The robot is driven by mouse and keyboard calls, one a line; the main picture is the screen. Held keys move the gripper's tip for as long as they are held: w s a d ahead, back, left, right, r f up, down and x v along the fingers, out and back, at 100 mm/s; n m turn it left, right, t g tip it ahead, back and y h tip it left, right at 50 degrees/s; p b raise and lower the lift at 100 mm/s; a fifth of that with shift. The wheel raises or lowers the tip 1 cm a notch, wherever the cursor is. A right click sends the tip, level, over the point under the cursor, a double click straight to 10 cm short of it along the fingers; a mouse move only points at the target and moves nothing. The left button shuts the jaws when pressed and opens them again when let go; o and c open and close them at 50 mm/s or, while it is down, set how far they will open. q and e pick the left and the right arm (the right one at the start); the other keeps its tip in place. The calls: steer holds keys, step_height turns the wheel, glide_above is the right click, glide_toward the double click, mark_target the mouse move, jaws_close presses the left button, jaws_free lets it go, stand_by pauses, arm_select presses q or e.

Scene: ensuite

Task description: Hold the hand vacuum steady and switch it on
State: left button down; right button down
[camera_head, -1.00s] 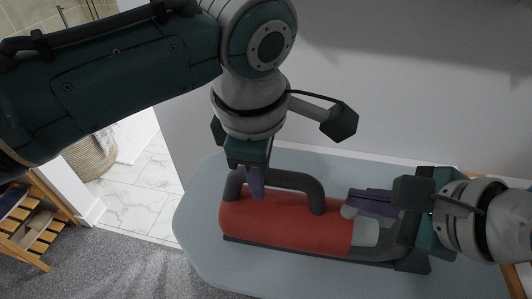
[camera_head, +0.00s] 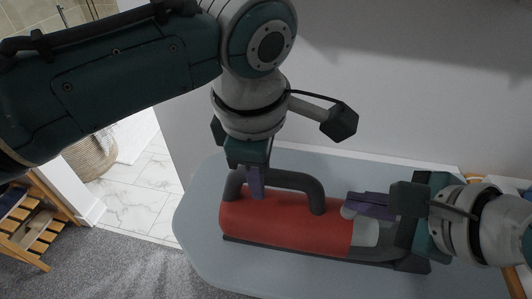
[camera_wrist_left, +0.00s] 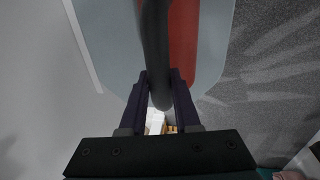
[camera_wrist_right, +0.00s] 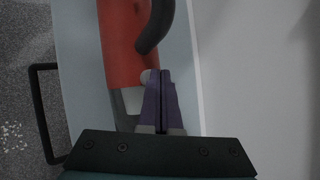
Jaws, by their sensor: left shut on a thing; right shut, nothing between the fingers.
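The hand vacuum has a red body (camera_head: 285,226) and a dark grey looped handle (camera_head: 300,182). My right gripper (camera_head: 350,206) is shut and empty at the right end of the red body. A small round pale button (camera_wrist_right: 145,76) is right beside its fingertips in the right wrist view. I cannot tell whether they touch it.
The table (camera_head: 200,215) is otherwise clear around the vacuum. A white wall (camera_head: 400,100) rises behind it. A wooden shelf rack (camera_head: 30,225) stands at the far left on grey carpet, near a doorway with a marble-tiled floor (camera_head: 130,205) and a wicker basket (camera_head: 90,155).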

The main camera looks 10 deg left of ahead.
mark_target(356, 219)
steer(key=shift+f, duration=0.15)
steer(key=shift+r, duration=0.95)
arm_select(q)
steer(key=c, duration=0.5)
jaws_free()
steer(key=shift+c, duration=0.2)
arm_select(e)
step_height(356, 219, up, 6)
arm_select(q)
steer(key=shift+r, duration=0.1)
